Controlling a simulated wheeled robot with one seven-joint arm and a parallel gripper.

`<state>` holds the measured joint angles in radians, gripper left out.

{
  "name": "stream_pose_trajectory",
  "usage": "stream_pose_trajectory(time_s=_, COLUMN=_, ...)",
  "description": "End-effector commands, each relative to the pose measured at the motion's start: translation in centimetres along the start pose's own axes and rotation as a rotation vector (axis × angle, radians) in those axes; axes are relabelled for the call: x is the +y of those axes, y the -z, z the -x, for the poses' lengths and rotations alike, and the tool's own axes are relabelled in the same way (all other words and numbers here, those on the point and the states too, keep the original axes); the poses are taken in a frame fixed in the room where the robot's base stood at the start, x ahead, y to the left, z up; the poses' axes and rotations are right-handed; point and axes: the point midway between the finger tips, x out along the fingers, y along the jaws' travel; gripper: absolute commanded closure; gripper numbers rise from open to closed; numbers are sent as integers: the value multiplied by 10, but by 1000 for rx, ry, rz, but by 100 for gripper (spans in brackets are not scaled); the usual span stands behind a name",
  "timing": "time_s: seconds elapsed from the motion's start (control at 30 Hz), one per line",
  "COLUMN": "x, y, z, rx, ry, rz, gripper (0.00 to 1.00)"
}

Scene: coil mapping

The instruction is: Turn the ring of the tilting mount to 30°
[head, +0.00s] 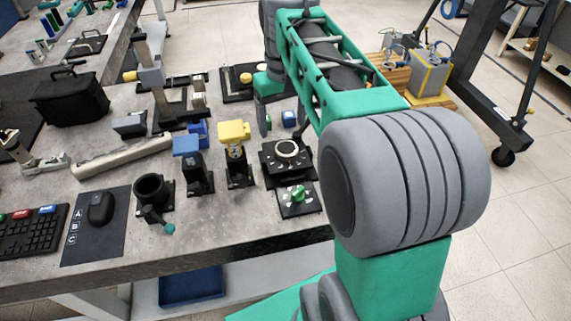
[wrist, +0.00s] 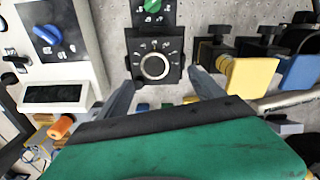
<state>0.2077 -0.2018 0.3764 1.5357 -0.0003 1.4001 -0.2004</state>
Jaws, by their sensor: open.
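The tilting mount (wrist: 172,46) is a black block with a silver ring (wrist: 154,66) and white scale marks around it. In the head view the mount (head: 268,163) stands near the table's front right, its ring (head: 288,149) facing up. I cannot read the ring's angle. My gripper (wrist: 162,77) is open and empty. Its two grey fingers show in the wrist view, one to each side of the mount's near edge, with the ring beyond and between their tips. I cannot tell whether they touch the mount.
A plate with a green knob (head: 298,194) sits right in front of the mount. A yellow-topped post (head: 234,133) and a blue-topped post (head: 187,147) stand to its left. A panel with a blue knob (wrist: 47,35) is left in the wrist view.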

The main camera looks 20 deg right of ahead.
Motion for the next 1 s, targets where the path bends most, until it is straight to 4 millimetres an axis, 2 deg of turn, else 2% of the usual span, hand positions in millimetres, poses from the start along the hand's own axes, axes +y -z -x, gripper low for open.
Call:
stream_pose_trajectory(time_s=0.03, x=7, y=6, z=-17, rx=-17, ry=3, rz=-3, gripper=23)
stream_pose_trajectory(time_s=0.23, x=12, y=11, z=-28, rx=-37, ry=8, rz=1, gripper=23)
stream_pose_trajectory(time_s=0.5, x=10, y=9, z=-77, rx=-35, ry=7, rz=3, gripper=23)
stream_pose_trajectory(time_s=0.6, x=10, y=9, z=-87, rx=-32, ry=7, rz=4, gripper=23)
stream_pose_trajectory(time_s=0.87, x=10, y=9, z=-90, rx=-30, ry=6, rz=4, gripper=23)
stream_pose_trajectory(time_s=1.0, x=10, y=9, z=-90, rx=-30, ry=6, rz=4, gripper=33)
